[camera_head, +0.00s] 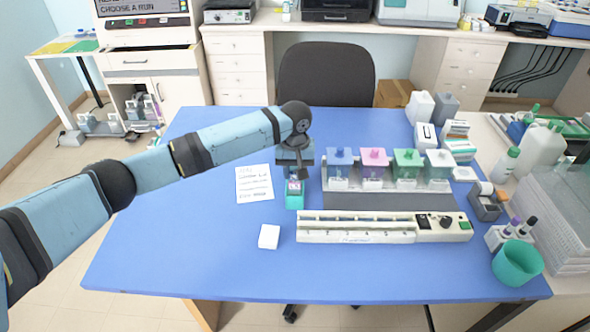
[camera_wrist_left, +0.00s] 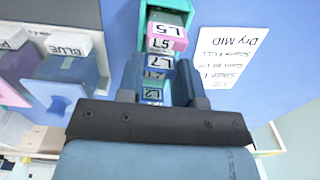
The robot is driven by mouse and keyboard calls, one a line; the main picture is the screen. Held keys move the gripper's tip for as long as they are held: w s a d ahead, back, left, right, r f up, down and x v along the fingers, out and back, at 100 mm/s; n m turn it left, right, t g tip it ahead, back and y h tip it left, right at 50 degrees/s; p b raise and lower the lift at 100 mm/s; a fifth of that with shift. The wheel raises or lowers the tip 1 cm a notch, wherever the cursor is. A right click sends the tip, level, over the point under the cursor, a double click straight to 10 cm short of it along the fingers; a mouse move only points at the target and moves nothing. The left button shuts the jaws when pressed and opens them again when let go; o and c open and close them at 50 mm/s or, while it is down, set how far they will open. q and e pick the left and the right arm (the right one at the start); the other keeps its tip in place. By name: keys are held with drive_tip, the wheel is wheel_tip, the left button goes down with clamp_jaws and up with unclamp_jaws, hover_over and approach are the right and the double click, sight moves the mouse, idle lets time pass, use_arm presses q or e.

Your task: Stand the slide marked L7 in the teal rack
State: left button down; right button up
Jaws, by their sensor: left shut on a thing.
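The teal rack (camera_head: 295,202) stands on the blue table below my left gripper (camera_head: 296,174). In the left wrist view the rack (camera_wrist_left: 143,30) holds a row of several slides with labelled ends, among them a pink one marked L5 (camera_wrist_left: 165,30). The slide marked L7 (camera_wrist_left: 160,61) shows between the fingers of my left gripper (camera_wrist_left: 160,70), which is shut on it. L7 lines up with the rack's row; I cannot tell how deep it sits. The gripper hides the lower slides in part. My right gripper is not in view.
A written sheet (camera_head: 254,183) lies left of the rack. Staining jars (camera_head: 374,166) stand in a row to the right, with a long white slide tray (camera_head: 356,237) in front of them. The table's front left is clear.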

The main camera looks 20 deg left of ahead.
use_arm(q)
drive_tip(key=shift+f+p, duration=0.2)
drive_tip(key=shift+p, duration=0.1)
drive_tip(key=c, duration=0.7)
unclamp_jaws()
wheel_tip(320, 180, up, 14)
drive_tip(key=shift+f, duration=0.15)
